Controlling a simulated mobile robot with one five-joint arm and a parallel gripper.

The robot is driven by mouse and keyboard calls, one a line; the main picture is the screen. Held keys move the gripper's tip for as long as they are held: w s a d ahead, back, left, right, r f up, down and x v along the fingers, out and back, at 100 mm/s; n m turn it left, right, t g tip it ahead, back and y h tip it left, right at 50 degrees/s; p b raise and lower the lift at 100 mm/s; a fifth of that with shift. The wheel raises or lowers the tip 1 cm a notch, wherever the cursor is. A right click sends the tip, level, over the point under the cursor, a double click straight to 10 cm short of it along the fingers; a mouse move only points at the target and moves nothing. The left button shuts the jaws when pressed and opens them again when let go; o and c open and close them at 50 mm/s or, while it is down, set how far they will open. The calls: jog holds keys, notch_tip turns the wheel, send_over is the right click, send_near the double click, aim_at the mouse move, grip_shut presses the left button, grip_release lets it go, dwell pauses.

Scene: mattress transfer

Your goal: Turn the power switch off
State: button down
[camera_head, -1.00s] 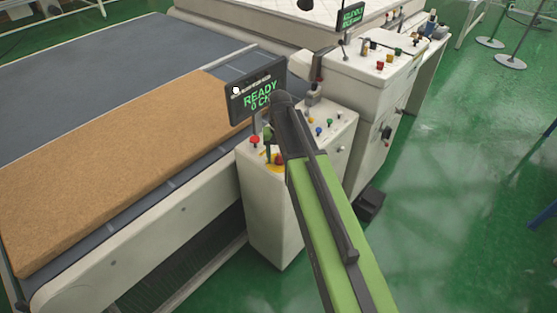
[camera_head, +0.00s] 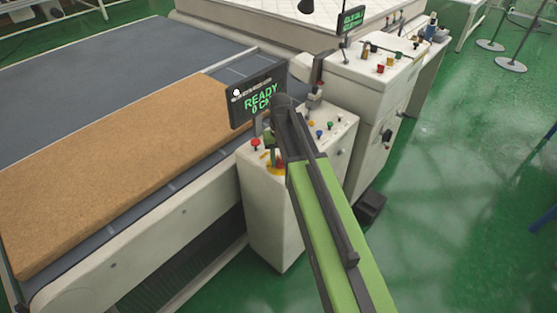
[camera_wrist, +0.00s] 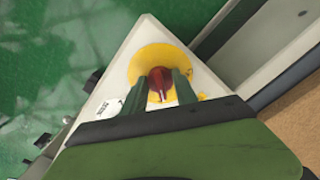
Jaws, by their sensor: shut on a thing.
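The power switch is a red rotary knob (camera_wrist: 160,82) on a round yellow plate (camera_wrist: 178,55), on top of the white control cabinet. In the head view the knob (camera_head: 280,163) shows only in part behind my arm. My gripper (camera_wrist: 162,76) points down at it, with one green finger on each side, shut on the knob. In the head view my gripper (camera_head: 274,158) is at the cabinet's near corner and partly hidden by my arm. A pale ridge on the knob shows between the fingers.
A red push button (camera_head: 255,142) stands close left of my gripper. A display (camera_head: 257,95) reading READY rises just behind. Small coloured knobs (camera_head: 318,132) sit to the right. A conveyor with a brown mattress (camera_head: 110,165) lies left; green floor (camera_head: 450,200) is open right.

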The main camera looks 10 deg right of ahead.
jog(key=n, duration=1.2)
jog(key=shift+s, duration=0.1)
jog(key=shift+a+n, duration=0.1)
jog(key=shift+n, duration=2)
jog(key=c, duration=1)
grip_release()
jog(key=shift+o, duration=0.2)
